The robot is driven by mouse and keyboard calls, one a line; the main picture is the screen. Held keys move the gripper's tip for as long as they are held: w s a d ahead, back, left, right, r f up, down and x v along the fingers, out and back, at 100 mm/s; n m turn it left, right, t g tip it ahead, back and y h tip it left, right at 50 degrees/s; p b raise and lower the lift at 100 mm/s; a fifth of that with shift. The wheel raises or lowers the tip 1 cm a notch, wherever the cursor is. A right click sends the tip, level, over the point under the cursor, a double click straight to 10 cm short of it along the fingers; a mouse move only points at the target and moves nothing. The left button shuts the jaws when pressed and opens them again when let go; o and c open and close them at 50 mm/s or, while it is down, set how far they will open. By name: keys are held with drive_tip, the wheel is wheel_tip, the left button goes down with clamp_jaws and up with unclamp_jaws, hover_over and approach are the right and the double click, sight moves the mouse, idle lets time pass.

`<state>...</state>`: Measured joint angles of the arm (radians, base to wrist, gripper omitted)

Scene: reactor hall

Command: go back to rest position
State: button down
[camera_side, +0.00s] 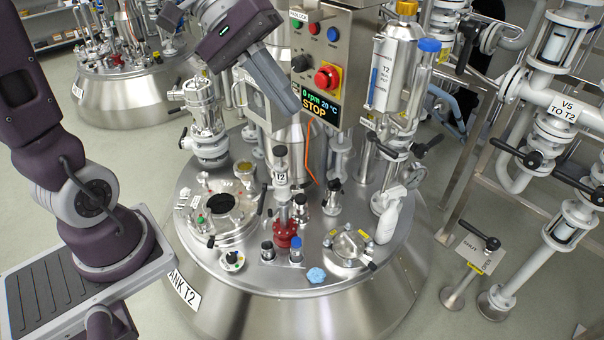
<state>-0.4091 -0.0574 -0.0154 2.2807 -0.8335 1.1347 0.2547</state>
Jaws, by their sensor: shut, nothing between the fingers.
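My gripper (287,98) is high in the upper middle of the side view, in front of the control box and above the tank T2 lid. It points down and to the right. Its fingers look closed, with nothing held between them. It appears apart from the lid fittings; whether it touches the control box I cannot tell. My arm rises at the left edge, and its middle links are out of frame.
The control box (327,60) reads STOP. Pipes and railings (480,150) stand at right.

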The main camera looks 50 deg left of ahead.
drive_tip(key=s+a+f+m+t+y, duration=0.1)
drive_tip(key=s+a+m+y, duration=0.1)
drive_tip(key=s, duration=0.5)
drive_tip(key=s+a+f+m+t+y, duration=0.1)
drive_tip(key=s+a+m+y, duration=0.1)
drive_tip(key=s+m+y, duration=0.2)
drive_tip(key=s+y, duration=0.1)
drive_tip(key=s, duration=0.2)
drive_tip(key=shift+f+m+t+y, duration=0.2)
drive_tip(key=shift+m+t+y, duration=0.2)
drive_tip(key=shift+a, duration=0.1)
idle(1.0)
